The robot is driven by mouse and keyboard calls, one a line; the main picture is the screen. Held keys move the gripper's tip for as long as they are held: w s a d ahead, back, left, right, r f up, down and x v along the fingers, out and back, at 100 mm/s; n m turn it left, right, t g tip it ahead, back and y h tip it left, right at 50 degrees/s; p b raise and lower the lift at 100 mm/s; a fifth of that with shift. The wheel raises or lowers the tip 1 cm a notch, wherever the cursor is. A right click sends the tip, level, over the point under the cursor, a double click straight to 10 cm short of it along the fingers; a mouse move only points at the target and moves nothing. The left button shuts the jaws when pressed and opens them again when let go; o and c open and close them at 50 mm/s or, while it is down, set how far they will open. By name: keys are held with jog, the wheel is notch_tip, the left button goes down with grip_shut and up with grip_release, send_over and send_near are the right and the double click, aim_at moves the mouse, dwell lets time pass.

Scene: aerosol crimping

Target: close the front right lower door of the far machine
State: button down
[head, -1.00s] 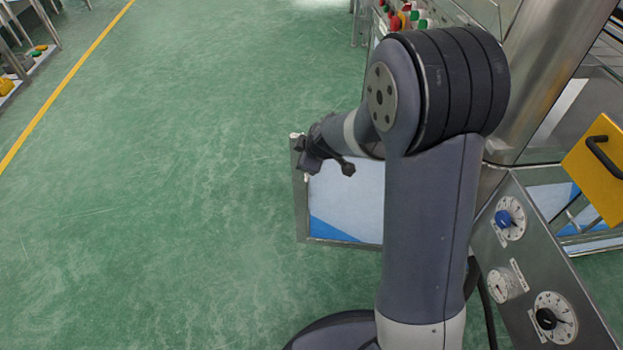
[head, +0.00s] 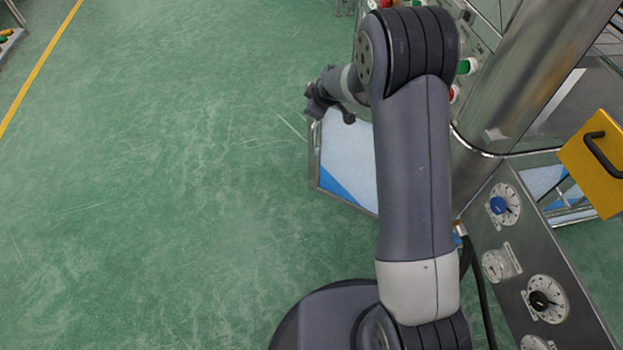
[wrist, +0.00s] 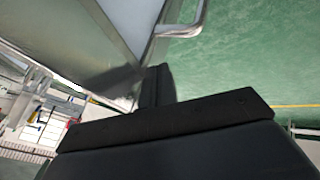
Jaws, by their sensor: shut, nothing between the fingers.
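The door (head: 346,160) is a metal-framed panel with a white and blue face. It stands open, out over the green floor, left of the machine in the head view. My arm hides its right part and hinge side. My gripper (head: 322,103) is shut and empty, at the door's upper free corner. In the wrist view the dark fingers (wrist: 157,86) lie close against a metal-framed panel (wrist: 118,25), which looks like the door. A bent metal bar (wrist: 186,27) shows beside it. I cannot tell whether the fingers touch the door.
A sloped metal panel with dials (head: 540,300) and a yellow box with a black handle (head: 597,160) are close on the right. A thick steel post (head: 530,80) rises behind my arm. The green floor (head: 150,200) to the left is clear, crossed by a yellow line (head: 42,72).

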jog(key=w+d+m+h+p, duration=0.1)
jog(key=w+d+m+h, duration=0.4)
jog(key=w+d, duration=1.2)
jog(key=shift+w+d+m, duration=0.2)
jog(key=shift+d+m, duration=1.3)
jog(key=shift+d, duration=0.05)
